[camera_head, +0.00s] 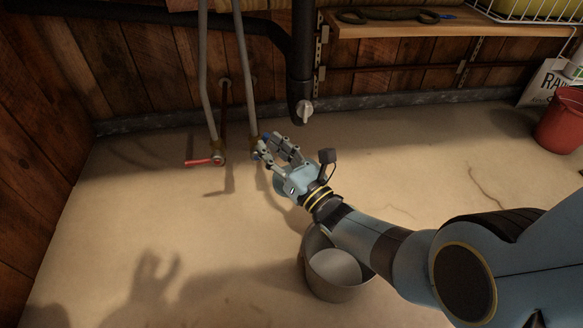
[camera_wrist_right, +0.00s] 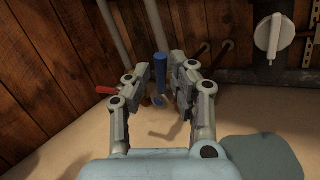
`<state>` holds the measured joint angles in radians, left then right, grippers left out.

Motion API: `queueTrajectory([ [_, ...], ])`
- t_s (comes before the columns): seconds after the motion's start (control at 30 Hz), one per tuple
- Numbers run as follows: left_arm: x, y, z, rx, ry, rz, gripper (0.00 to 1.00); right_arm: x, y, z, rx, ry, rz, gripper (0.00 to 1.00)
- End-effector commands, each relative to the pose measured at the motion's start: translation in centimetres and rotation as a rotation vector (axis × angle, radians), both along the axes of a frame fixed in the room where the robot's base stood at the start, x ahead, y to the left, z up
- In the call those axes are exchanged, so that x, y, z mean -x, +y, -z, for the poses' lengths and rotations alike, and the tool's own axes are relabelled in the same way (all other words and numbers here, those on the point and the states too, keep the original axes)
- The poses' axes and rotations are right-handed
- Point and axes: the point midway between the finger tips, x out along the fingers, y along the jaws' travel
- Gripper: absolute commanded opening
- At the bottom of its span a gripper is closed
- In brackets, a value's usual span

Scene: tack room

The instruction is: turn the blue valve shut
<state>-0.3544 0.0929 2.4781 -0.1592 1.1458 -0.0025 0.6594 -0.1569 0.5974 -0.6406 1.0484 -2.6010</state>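The blue valve's handle (camera_wrist_right: 160,68) stands between the two fingers of my right gripper (camera_wrist_right: 161,84) in the right wrist view, pointing away from the camera. The fingers are apart, with a gap on both sides of the handle. In the head view my right gripper (camera_head: 272,147) is at the lower end of the right grey pipe (camera_head: 246,85), and its fingers hide most of the blue valve. My left gripper is not in view.
A red-handled valve (camera_head: 204,161) sits on the left pipe, close by. A black drainpipe (camera_head: 302,60) with a white knob (camera_head: 305,111) is behind. A metal bucket (camera_head: 312,279) stands below my right forearm. A red bucket (camera_head: 562,125) is far right. The left floor is clear.

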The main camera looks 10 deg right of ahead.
Motion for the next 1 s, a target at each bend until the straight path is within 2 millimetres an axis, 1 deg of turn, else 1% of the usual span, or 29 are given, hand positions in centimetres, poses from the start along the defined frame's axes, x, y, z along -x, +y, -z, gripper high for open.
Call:
queueTrajectory([
  [0.03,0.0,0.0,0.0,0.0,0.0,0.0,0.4,1.2,-0.7,0.5,0.002,0.003,0.001,0.22],
  [0.2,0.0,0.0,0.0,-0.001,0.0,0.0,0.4,4.5,-2.7,1.3,0.003,0.004,0.0,0.22],
  [0.3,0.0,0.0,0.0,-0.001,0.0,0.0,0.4,6.1,-3.6,1.6,0.001,0.004,-0.001,0.22],
  [0.4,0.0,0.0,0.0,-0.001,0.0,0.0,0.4,7.1,-4.3,1.9,0.0,0.005,0.0,0.22],
  [0.6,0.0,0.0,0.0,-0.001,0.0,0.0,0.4,7.9,-4.7,2.0,-0.001,0.003,-0.001,0.22],
  [0.87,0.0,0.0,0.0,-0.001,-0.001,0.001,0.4,7.9,-4.8,1.9,-0.005,0.003,-0.001,0.22],
  [0.93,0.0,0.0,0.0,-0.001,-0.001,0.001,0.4,8.0,-5.0,1.5,-0.03,0.008,-0.002,0.22],
  [1.0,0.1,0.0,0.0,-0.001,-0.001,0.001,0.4,8.1,-5.7,0.5,-0.097,0.016,-0.005,0.22],
])
